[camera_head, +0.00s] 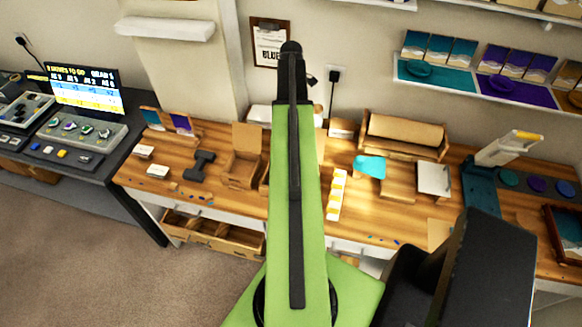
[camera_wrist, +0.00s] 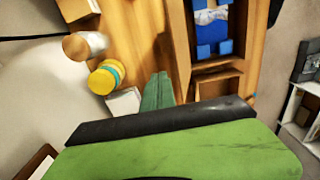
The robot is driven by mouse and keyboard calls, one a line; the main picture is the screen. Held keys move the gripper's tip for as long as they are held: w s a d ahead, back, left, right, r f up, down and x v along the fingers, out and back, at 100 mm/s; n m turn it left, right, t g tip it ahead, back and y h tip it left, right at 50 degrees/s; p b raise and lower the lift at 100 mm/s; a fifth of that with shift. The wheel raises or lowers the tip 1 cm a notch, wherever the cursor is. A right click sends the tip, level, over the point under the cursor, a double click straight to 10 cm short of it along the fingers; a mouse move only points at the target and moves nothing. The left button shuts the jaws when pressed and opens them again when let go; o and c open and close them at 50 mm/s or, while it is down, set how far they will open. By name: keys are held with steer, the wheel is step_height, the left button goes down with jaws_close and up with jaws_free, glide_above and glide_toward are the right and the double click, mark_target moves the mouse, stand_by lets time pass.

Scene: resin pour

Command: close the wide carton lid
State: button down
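A smaller carton (camera_head: 240,171) with an upright flap stands left of my arm. In the wrist view, an open brown box (camera_wrist: 178,40) holds blue pieces; I cannot tell which head-view box it is. My arm hides the gripper in the head view.
The bench also holds a teal piece (camera_head: 369,166), a yellow-and-white strip (camera_head: 338,195) and a dark stand (camera_head: 199,166). An open drawer (camera_head: 212,236) juts out at front left.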

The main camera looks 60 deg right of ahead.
step_height(320, 180, down, 6)
steer(key=b, duration=0.6)
steer(key=shift+f, duration=0.25)
steer(key=shift+a, duration=0.1)
